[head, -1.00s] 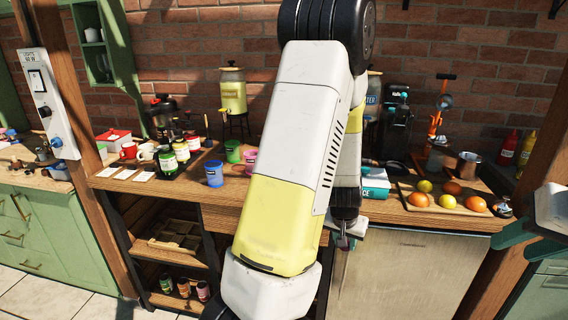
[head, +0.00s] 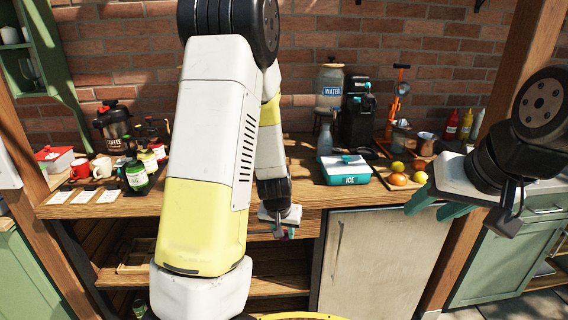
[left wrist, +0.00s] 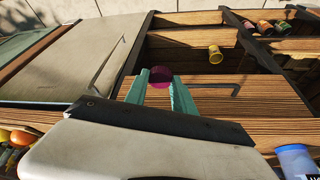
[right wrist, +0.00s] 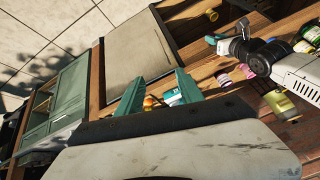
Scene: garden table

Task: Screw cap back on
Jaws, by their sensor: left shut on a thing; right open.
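My left gripper (head: 284,222) is at the counter's front edge. In the left wrist view its teal fingers (left wrist: 160,88) are shut on a dark magenta round cap (left wrist: 160,75), held in front of the wooden front. My right gripper (head: 432,196) is open and empty, in front of the counter's right part. In the right wrist view its teal fingers (right wrist: 160,90) stand apart with nothing between them. A pale bottle (head: 325,138) stands behind the ice box; I cannot tell if the cap belongs to it. My left arm hides the counter's middle.
A teal ice box (head: 345,169) and a board with fruit (head: 398,179) are on the counter, with a water dispenser (head: 329,85) behind. Jars and mugs (head: 102,167) stand at left. A blue cup (left wrist: 296,160) stands near the edge. A yellow cup (left wrist: 215,54) is lower down.

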